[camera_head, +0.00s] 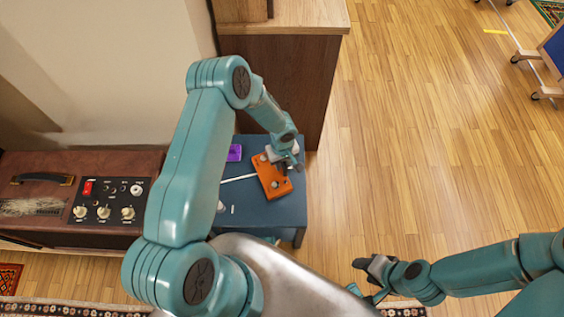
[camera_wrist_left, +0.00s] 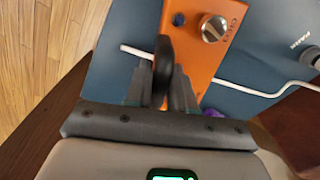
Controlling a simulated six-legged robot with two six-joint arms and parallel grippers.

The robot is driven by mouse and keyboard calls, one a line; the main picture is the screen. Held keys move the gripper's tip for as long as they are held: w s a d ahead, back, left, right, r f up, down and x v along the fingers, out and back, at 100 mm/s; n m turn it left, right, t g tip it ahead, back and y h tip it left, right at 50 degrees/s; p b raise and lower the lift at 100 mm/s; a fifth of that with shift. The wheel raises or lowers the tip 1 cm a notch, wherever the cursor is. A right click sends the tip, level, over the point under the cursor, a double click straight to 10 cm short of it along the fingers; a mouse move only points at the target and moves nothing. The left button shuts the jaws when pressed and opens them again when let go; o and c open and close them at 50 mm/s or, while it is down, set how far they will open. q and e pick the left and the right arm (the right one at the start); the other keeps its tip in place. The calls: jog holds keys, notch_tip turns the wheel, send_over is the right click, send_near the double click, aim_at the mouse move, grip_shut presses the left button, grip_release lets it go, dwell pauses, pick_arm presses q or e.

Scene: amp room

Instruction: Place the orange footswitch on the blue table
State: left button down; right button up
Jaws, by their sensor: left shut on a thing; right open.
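The orange footswitch (camera_head: 270,178) is at the right part of the blue table (camera_head: 262,212). Its knob and blue button show on the orange footswitch in the left wrist view (camera_wrist_left: 206,50). My right gripper (camera_head: 372,275) is open and empty, over the floor to the right of the table.
A brown amplifier (camera_head: 85,198) with knobs stands left. A wooden cabinet (camera_head: 275,80) stands behind.

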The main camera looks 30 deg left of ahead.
pick_arm(q)
jog(key=c, duration=1)
grip_release()
jog(key=shift+o, duration=0.2)
jog(key=shift+r, duration=0.15)
notch_tip(320, 180, up, 11)
jog(key=s+d+f+m+h, duration=0.2)
jog(key=s+d+m, duration=0.2)
jog(key=s+d, duration=0.4)
jog(key=s+d+f+m+h, duration=0.2)
jog(key=s+d+m, duration=0.3)
jog(key=s, duration=0.6)
notch_tip(320, 180, up, 9)
jog(key=p, duration=0.9)
jog(key=shift+w+d+f, duration=0.15)
jog(key=shift+w, duration=0.2)
